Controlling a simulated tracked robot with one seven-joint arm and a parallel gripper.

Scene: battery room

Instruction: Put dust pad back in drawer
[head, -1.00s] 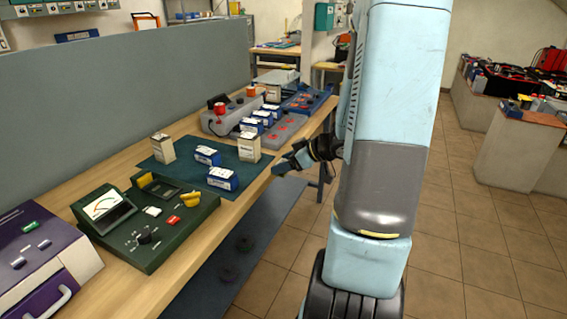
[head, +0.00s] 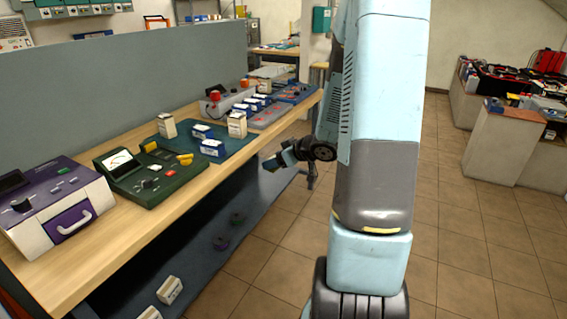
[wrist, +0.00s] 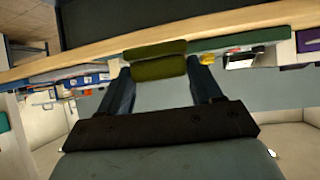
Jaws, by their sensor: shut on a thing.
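My gripper (head: 274,162) is off the front edge of the workbench, to the right of the green meter unit. In the wrist view, my gripper (wrist: 163,82) is shut on an olive-green pad (wrist: 158,68), apparently the dust pad, held between its two fingers. The pad is too small to make out in the head view. A purple and white unit (head: 98,188) stands at the near left end of the bench. Its purple drawer front (head: 70,221) has a white handle and looks shut. The inside of the drawer is hidden.
The workbench (head: 150,213) carries a green meter unit (head: 148,180), small boxes on a teal mat (head: 180,151) and battery gear farther back. A lower shelf (head: 205,262) holds several small items. Tiled floor on the right is clear up to a battery counter (head: 500,150).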

